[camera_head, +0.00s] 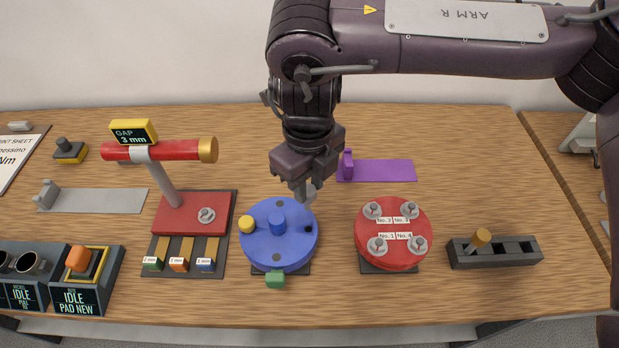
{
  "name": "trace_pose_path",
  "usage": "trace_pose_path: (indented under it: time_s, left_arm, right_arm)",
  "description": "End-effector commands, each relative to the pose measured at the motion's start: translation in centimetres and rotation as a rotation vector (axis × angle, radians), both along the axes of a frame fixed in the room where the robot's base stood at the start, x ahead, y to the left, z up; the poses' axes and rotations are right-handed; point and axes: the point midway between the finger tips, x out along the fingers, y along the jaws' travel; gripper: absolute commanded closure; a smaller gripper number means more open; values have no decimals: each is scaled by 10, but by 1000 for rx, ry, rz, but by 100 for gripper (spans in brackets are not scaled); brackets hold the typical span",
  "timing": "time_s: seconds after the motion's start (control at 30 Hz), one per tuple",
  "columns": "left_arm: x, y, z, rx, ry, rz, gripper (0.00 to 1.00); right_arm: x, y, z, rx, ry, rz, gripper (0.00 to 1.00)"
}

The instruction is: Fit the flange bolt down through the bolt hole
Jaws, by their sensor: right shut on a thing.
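My right gripper (309,190) points down over the back right of the blue round flange (265,248). It is shut on a small grey piece, which looks like the flange bolt (311,194); its lower end is hard to make out. The bolt hole (308,229) is a dark spot near the right rim of the blue flange, a little nearer the front than the gripper. My left gripper is not in view.
A red round flange (393,262) with several grey bolts stands to the right. A grey slotted block (500,251) with a gold-topped peg is farther right. A red gauge stand (187,213) stands to the left. A purple plate (386,171) lies behind. A green tab (275,280) sits in front.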

Motion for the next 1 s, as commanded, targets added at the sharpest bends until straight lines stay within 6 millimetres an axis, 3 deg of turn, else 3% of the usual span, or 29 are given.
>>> trace_pose_path:
  time_s: [0.6,1.0]
  left_arm:
    - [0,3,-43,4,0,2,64]
    - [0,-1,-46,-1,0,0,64]
  right_arm:
    - [0,0,-61,0,0,-1,98]
    - [0,0,-66,0,0,-1,98]
